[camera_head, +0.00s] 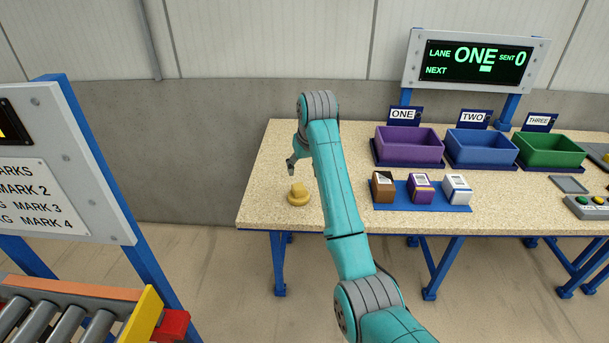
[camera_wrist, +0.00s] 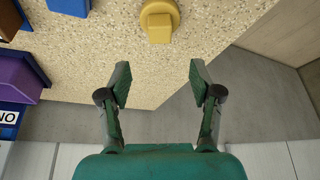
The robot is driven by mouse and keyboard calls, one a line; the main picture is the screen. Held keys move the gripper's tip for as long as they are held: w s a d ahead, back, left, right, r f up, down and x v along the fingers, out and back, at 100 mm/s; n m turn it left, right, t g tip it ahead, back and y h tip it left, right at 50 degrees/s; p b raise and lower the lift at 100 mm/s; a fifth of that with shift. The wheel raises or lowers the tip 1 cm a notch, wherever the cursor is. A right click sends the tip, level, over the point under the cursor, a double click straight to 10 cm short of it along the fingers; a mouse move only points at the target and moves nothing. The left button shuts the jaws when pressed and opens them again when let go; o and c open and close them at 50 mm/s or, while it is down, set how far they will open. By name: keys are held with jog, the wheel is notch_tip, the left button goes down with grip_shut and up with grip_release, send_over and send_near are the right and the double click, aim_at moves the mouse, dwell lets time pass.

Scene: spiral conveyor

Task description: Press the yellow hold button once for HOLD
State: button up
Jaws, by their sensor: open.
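A control box (camera_head: 590,208) stands at the right edge of the table in the head view, with a green button (camera_head: 582,200) and a yellow button (camera_head: 599,200) on top. It is partly cut off by the frame, and any label is too small to read. My gripper (camera_head: 292,164) is far to its left, above the table's left end. It is open and empty in the wrist view (camera_wrist: 158,80). A yellow round piece with a squarish top (camera_head: 298,194) stands on the table near and below my gripper. It also shows at the top of the wrist view (camera_wrist: 158,21).
Purple (camera_head: 409,148), blue (camera_head: 481,146) and green (camera_head: 550,150) bins stand at the back of the table (camera_head: 335,208). Three small boxes sit on a blue mat (camera_head: 435,207). A screen (camera_head: 478,62) reads LANE ONE, SENT 0. A roller conveyor (camera_head: 60,318) is at lower left.

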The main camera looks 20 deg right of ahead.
grip_shut()
dwell(0.3)
dwell(1.1)
